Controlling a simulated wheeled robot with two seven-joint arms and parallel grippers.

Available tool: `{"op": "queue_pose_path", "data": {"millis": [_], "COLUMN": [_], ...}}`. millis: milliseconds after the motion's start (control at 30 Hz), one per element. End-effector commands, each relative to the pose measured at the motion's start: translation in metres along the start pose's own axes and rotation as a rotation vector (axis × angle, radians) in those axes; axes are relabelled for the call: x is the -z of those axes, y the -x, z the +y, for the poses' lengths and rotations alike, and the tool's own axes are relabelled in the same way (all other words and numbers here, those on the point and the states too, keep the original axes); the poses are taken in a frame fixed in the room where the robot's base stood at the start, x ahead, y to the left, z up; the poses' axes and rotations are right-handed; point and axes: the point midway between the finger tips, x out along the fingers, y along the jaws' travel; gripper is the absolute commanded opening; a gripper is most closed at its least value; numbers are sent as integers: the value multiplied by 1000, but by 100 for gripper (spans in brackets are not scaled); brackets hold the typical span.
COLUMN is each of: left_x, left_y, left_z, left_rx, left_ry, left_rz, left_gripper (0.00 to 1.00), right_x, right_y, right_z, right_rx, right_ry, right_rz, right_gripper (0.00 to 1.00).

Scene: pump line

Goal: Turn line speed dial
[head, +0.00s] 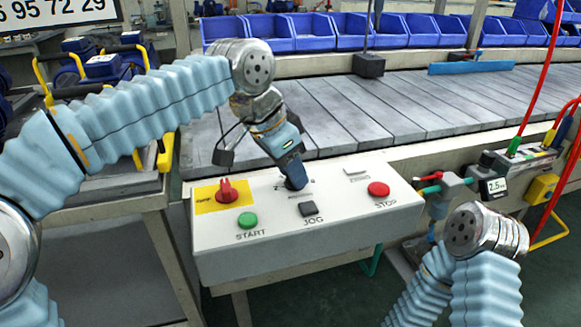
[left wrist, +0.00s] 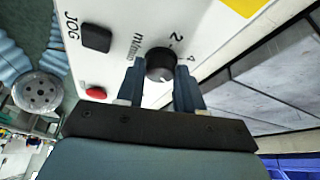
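The line speed dial is a small black round knob (left wrist: 160,65) on the white control panel (head: 310,245); its scale shows a 2, a 4 and "m/min" in the left wrist view. In the head view my left gripper (head: 294,184) points down onto the panel and hides most of the dial. In the left wrist view the two fingers of my left gripper (left wrist: 160,80) stand on either side of the knob, which fills the gap between them; they look shut on it. My right arm's wrist (head: 485,228) is at the lower right; its gripper is not seen.
Hoses and a gauge (head: 494,187) stand at right.

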Motion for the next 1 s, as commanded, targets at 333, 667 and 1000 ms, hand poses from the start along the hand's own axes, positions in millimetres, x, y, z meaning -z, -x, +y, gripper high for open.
{"op": "queue_pose_path", "data": {"millis": [333, 667, 1000], "left_x": [0, 1, 2], "left_y": [0, 2, 2], "left_z": [0, 2, 5], "left_rx": [2, 48, 162], "left_ry": [4, 113, 385], "left_rz": [0, 0, 0], "left_gripper": [5, 5, 5], "right_x": [0, 0, 0], "right_y": [0, 5, 15], "right_z": [0, -3, -7], "right_rx": [0, 2, 3], "right_ry": [0, 2, 3], "right_rz": [0, -2, -3], "right_gripper": [0, 0, 0]}}
